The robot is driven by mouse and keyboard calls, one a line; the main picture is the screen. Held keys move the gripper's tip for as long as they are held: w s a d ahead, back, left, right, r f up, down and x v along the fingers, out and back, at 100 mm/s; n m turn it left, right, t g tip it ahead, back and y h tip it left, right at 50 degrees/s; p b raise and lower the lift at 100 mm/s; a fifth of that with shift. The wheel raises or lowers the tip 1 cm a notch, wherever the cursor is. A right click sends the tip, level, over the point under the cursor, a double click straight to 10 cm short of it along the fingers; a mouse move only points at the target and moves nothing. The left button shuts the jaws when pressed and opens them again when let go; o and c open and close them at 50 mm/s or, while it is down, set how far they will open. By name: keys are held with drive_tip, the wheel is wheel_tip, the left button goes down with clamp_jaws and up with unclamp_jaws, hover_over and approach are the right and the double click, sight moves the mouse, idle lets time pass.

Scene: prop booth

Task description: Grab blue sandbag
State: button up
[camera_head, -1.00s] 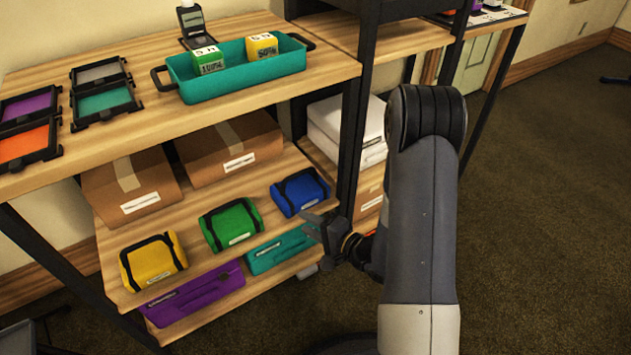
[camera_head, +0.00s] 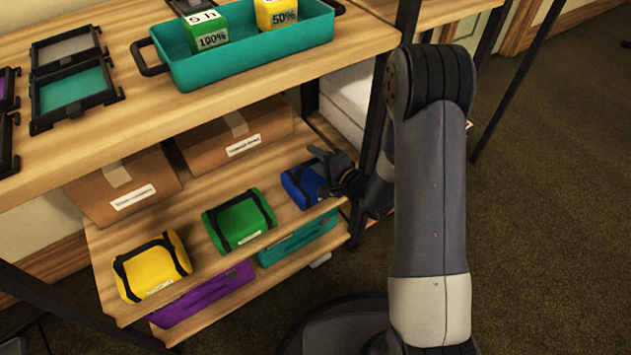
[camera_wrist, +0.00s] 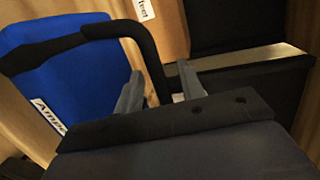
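The blue sandbag (camera_head: 298,187), with black straps, sits at the right end of the middle shelf. My gripper (camera_head: 328,167) is at its right side and hides part of it in the head view. In the wrist view the blue sandbag (camera_wrist: 65,80) fills the left, with a black strap or handle curving across. My gripper (camera_wrist: 160,88) shows two fingers spread apart. The lower end of the black strap shows between them; I cannot tell whether they touch it.
Green (camera_head: 240,220) and yellow (camera_head: 150,268) sandbags sit left on the same shelf (camera_head: 205,262). Cardboard boxes (camera_head: 235,140) stand behind. The upper shelf holds a teal tray (camera_head: 250,62). A black shelf post (camera_head: 376,120) stands close right of my gripper.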

clamp_jaws()
idle(0.3)
idle(1.1)
drive_tip(key=shift+r, duration=0.15)
